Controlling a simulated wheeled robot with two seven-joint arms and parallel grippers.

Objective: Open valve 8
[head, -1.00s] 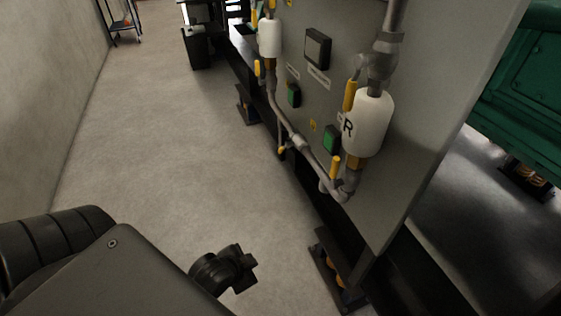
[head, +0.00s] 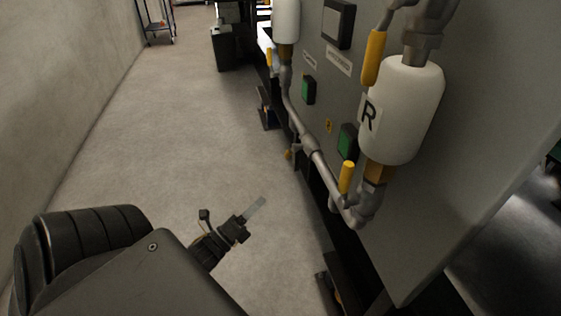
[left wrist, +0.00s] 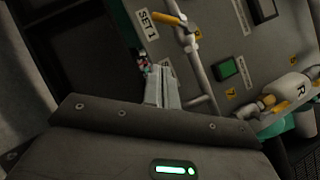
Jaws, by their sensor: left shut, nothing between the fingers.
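Valves with yellow lever handles sit on the pipework of the grey panel. In the head view one yellow handle (head: 374,58) is beside the white cylinder marked R (head: 404,108), and another yellow handle (head: 347,177) is below it. In the left wrist view a yellow handle (left wrist: 165,16) is near the SET 1 label (left wrist: 148,24). I cannot read a number 8, so I cannot tell which is valve 8. My left gripper (head: 256,207) is shut and empty, over the floor left of the pipework and apart from it. Its fingers also show in the left wrist view (left wrist: 163,86). My right gripper is not in view.
The grey panel (head: 420,220) stands on the right, with green buttons (head: 347,140) and grey pipes (head: 318,160) along its face. A wall (head: 70,90) bounds the left. The floor (head: 170,130) between them is clear. A shelf rack (head: 155,22) stands far back.

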